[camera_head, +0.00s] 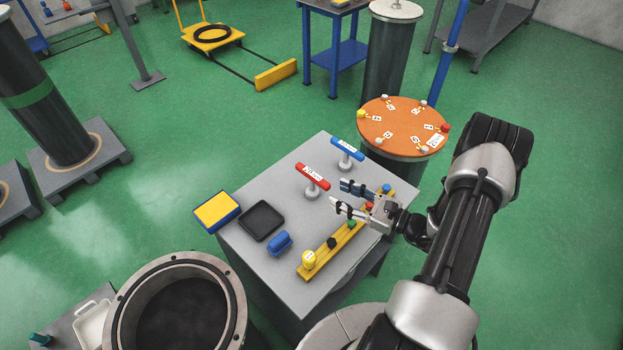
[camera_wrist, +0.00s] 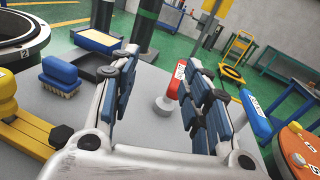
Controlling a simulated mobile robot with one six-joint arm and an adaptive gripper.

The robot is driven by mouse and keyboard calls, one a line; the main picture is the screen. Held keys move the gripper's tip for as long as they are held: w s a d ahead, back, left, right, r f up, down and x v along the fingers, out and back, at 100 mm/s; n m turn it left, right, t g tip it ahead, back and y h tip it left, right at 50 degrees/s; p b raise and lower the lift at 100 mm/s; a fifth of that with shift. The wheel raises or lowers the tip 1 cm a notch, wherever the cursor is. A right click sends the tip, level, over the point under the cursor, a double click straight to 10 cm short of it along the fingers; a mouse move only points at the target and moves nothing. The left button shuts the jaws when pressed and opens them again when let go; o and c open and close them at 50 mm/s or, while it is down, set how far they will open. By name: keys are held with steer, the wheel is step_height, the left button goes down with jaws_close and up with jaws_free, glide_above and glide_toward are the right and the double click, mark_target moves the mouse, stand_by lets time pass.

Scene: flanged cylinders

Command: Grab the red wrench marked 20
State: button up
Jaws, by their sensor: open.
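The red wrench (camera_head: 312,177) is a red bar with a white label, held up on a short grey post on the grey table. The label is too small to read surely. My gripper (camera_head: 340,195) is open and empty, at the right of the red wrench and apart from it, its fingers pointing towards it. In the wrist view the red wrench (camera_wrist: 175,80) shows in the gap between the fingers (camera_wrist: 162,65), near the right finger, which hides part of it. A blue wrench (camera_head: 347,150) on a similar post stands behind the red one.
The grey table (camera_head: 245,247) also bears a yellow rack (camera_head: 325,253) with coloured knobs under my gripper, a blue brush (camera_head: 279,243), a black tray (camera_head: 262,221) and a yellow-blue box (camera_head: 217,211). An orange round top (camera_head: 400,122) stands behind right.

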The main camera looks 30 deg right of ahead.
steer(key=d+f+m+h, duration=0.1)
steer(key=s+d+f+m+t+h, duration=0.1)
steer(key=f, duration=0.1)
steer(key=d+f+m+t+h, duration=0.1)
steer(key=shift+s+d+f+m, duration=0.25)
steer(key=shift+m, duration=0.05)
steer(key=shift+w+f, duration=0.15)
steer(key=shift+w, duration=0.2)
steer(key=b, duration=0.2)
glide_toward(312, 174)
steer(key=x, duration=0.4)
steer(key=shift+w+f, duration=0.25)
steer(key=shift+w, duration=0.15)
steer(key=b+x, duration=0.1)
steer(key=x, duration=0.4)
steer(key=shift+a+r, duration=0.1)
steer(key=shift+a, duration=0.05)
steer(key=shift+c, duration=0.5)
jaws_close()
